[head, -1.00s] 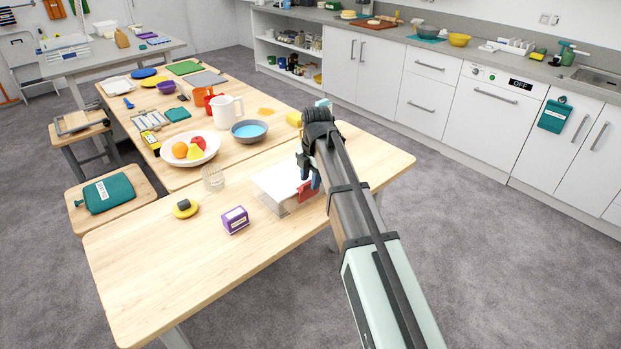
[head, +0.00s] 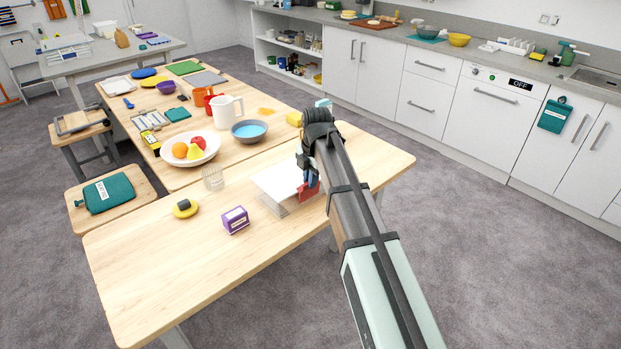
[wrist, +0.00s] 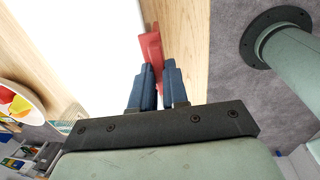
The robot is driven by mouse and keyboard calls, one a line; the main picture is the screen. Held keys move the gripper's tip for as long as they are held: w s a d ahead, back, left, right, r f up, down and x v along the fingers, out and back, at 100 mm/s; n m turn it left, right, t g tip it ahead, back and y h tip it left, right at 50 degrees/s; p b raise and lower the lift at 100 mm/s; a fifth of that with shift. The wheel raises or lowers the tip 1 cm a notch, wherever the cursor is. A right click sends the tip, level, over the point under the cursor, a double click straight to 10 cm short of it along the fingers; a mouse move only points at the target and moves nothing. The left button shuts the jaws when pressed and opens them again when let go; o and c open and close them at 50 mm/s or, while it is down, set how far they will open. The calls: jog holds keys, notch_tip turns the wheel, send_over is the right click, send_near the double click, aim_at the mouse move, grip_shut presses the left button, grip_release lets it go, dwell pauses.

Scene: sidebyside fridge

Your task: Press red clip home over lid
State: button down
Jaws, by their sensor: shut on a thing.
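A container with a white lid (head: 278,180) stands on the front wooden table, and its lid also fills the upper left of the wrist view (wrist: 75,40). The red clip (head: 308,193) is at the container's right side, and it shows in the wrist view (wrist: 151,45) beside the lid's edge. My gripper (wrist: 160,75) has its blue fingers shut on the red clip. In the head view my gripper (head: 308,178) is at the lid's right edge, and my arm hides part of that side. I cannot tell whether the clip overlaps the lid.
A purple box (head: 235,220), a yellow round item (head: 185,208) and a clear glass (head: 213,178) stand left of the container. A fruit plate (head: 190,151) and a blue bowl (head: 249,132) are behind. The table's front left is clear.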

jog(key=shift+w+a+g+h, duration=0.4)
jog(key=shift+w+g+h, duration=0.1)
jog(key=shift+s, duration=0.15)
jog(key=c, duration=1.1)
grip_release()
jog(key=shift+r, duration=0.1)
notch_tip(320, 180, up, 14)
jog(key=shift+d+f, duration=0.1)
jog(key=shift+f, duration=0.05)
